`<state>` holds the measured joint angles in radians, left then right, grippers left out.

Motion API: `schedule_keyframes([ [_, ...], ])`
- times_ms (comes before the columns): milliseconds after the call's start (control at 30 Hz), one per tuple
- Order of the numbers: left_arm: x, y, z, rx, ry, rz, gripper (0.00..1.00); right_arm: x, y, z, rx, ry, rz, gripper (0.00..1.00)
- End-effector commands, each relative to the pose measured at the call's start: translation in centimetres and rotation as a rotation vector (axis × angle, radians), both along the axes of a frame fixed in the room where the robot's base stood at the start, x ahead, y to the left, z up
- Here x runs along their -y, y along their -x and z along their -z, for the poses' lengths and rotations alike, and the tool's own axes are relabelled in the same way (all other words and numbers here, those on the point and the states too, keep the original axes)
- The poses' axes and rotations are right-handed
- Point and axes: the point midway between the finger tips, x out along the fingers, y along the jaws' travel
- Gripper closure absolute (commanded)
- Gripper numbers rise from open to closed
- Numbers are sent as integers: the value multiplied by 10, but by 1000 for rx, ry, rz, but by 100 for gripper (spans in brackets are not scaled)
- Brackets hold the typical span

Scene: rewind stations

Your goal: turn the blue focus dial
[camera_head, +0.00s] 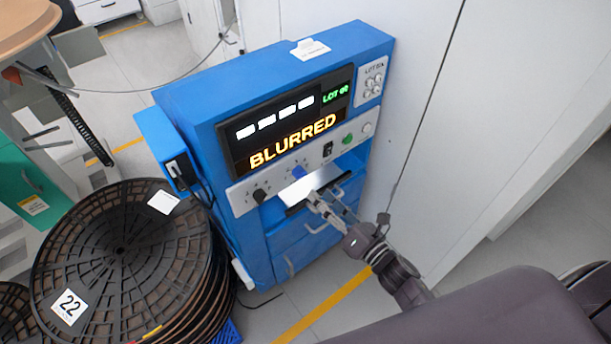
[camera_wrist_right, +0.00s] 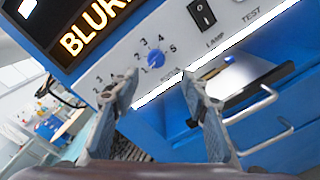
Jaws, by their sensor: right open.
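The blue focus dial (camera_head: 298,171) sits on the light control strip of the blue machine, below the screen that reads BLURRED. In the right wrist view the dial (camera_wrist_right: 156,58) has numbers around it and lies ahead of the fingertips, between them. My right gripper (camera_head: 320,201) is open, below and to the right of the dial in the head view. In the right wrist view its fingers (camera_wrist_right: 160,88) are spread with nothing between them, apart from the dial. My left gripper is not in view.
A black knob (camera_head: 260,195) is left of the dial; a black switch (camera_head: 328,149) and a green button (camera_head: 348,140) are to its right. A lit tray (camera_head: 308,187) juts out below the strip. Stacked reels (camera_head: 100,250) stand at the left.

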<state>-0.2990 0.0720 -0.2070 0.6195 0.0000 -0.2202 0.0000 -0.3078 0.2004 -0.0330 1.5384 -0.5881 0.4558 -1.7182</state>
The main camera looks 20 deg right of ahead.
Motion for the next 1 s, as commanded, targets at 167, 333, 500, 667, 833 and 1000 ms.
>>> schedule_keyframes([
  [167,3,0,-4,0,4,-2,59,-6,-14,-9,26,26,-8,59],
  [333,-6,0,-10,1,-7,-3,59,-15,-39,-8,23,22,-6,59],
  [500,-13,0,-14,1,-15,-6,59,-23,-60,-8,21,21,-6,59],
  [667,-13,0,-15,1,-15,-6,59,-27,-71,-6,20,21,-6,59],
  [833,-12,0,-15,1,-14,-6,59,-28,-74,-6,19,22,-6,59],
  [1000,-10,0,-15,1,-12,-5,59,-28,-74,-5,19,22,-6,60],
])
